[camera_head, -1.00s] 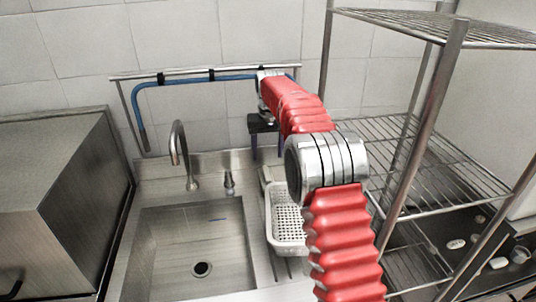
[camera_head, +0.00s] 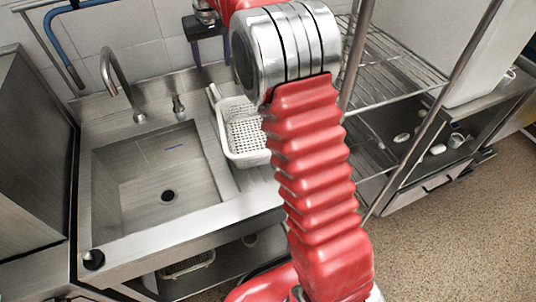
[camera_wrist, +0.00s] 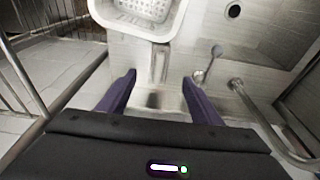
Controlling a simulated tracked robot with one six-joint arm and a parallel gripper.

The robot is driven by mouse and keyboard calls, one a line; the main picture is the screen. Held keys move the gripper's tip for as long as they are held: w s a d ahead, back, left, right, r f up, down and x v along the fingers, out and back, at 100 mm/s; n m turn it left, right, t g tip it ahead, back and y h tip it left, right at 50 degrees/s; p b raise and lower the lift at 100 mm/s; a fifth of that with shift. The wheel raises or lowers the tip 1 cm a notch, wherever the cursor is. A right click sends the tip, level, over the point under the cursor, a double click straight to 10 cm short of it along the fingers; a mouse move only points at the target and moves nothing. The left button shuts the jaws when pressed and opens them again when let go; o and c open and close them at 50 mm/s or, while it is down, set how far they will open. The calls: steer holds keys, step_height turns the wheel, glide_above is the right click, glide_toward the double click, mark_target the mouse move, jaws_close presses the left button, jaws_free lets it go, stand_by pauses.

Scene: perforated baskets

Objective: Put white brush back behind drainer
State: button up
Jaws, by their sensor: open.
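The white perforated drainer (camera_head: 228,150) stands on the counter right of the sink; in the wrist view its rim (camera_wrist: 135,30) is at the top. A narrow pale upright piece (camera_head: 214,93) at the drainer's back left corner may be the white brush; I cannot tell for sure. In the wrist view a pale strip (camera_wrist: 160,62) lies just behind the drainer, beyond my fingertips. In the head view my red arm hides the drainer's right side.
The tap (camera_head: 110,80) and its lever (camera_head: 178,105) stand behind the sink (camera_head: 150,190), left of the drainer. A wire shelf rack (camera_head: 390,75) with metal posts stands close on the right. Small white items (camera_head: 402,137) lie on the far right unit.

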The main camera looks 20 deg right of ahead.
steer(key=s+r+t, duration=0.1)
steer(key=s+r, duration=0.3)
steer(key=s, duration=0.6)
steer(key=s+r+t, duration=0.1)
steer(key=s+r, duration=0.3)
steer(key=s, duration=0.7)
steer(key=s+f, duration=0.3)
steer(key=s, duration=0.7)
steer(key=s+f+t, duration=0.1)
steer(key=s+f, duration=0.3)
steer(key=s, duration=0.6)
steer(key=shift+s, duration=0.3)
steer(key=shift+d, duration=0.1)
